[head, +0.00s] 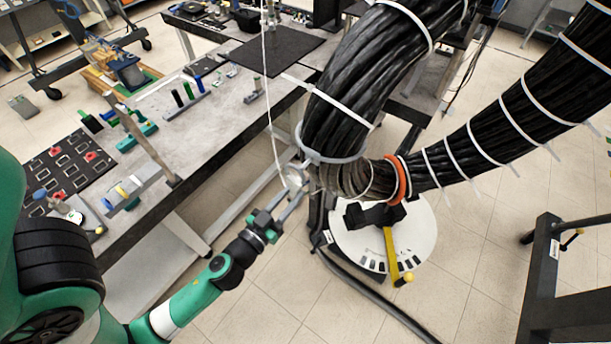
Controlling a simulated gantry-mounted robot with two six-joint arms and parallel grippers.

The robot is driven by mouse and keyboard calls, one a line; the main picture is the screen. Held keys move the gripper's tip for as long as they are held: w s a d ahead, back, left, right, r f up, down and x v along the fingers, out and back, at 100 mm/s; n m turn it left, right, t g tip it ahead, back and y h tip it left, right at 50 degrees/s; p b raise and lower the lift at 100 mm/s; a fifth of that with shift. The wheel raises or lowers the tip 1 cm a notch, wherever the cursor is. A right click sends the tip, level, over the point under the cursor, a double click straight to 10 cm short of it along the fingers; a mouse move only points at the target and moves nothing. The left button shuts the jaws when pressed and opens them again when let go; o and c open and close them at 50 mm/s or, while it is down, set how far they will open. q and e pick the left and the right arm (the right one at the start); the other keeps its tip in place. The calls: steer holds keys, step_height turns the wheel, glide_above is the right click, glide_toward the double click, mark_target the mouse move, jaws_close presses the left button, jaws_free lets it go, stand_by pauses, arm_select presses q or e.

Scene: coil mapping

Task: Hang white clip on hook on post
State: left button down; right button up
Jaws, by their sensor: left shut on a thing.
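My left gripper (290,203) is shut at the lower middle, just left of the big cable bundle. The white clip (293,178) appears to be between its fingertips; it is small and partly hidden by them. A thin white cord (267,90) runs from the top of the picture down to the clip. A slim post (148,147) rises at the table's near edge, well left of the gripper; I cannot make out a hook on it. My right gripper is out of view.
The thick black cable bundle (345,95) with white ties and an orange band (402,181) hangs close right of the gripper. Below it stands a round white base (415,245). The table (215,122) at left holds tools and a black tray (60,165).

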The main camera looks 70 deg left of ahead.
arm_select(q)
steer(key=shift+s, duration=0.1)
steer(key=shift+s+d+b, duration=0.25)
steer(key=shift+s+b, duration=0.1)
steer(key=shift+b, duration=0.1)
steer(key=shift+s+d, duration=0.1)
steer(key=shift+s, duration=0.05)
